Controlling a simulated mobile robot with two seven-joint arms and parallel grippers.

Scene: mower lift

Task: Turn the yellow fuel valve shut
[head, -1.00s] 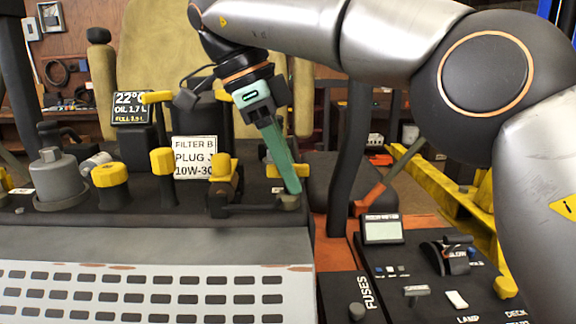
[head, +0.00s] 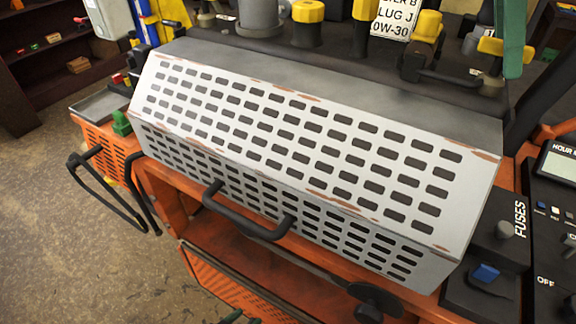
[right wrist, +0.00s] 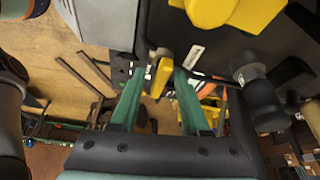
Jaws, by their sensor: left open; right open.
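The yellow fuel valve (head: 497,46) is a yellow bar handle on a short grey stem, on the dark deck at the upper right of the head view. In the right wrist view, a yellow handle (right wrist: 161,77) lies between the green fingers of my right gripper (right wrist: 157,82), which is open. Contact cannot be told. In the head view, my right gripper (head: 513,70) overlaps the right end of the handle, and its upper part is out of frame. My left gripper (head: 243,318) is open, low at the bottom edge, mostly cut off and away from the valve.
Several other yellow-topped fittings, such as a yellow knob (head: 308,20), stand left of the valve. A slotted grey cover (head: 290,140) with a black handle (head: 243,222) fills the middle. A control panel (head: 555,225) is at right. Open floor (head: 90,260) lies at left.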

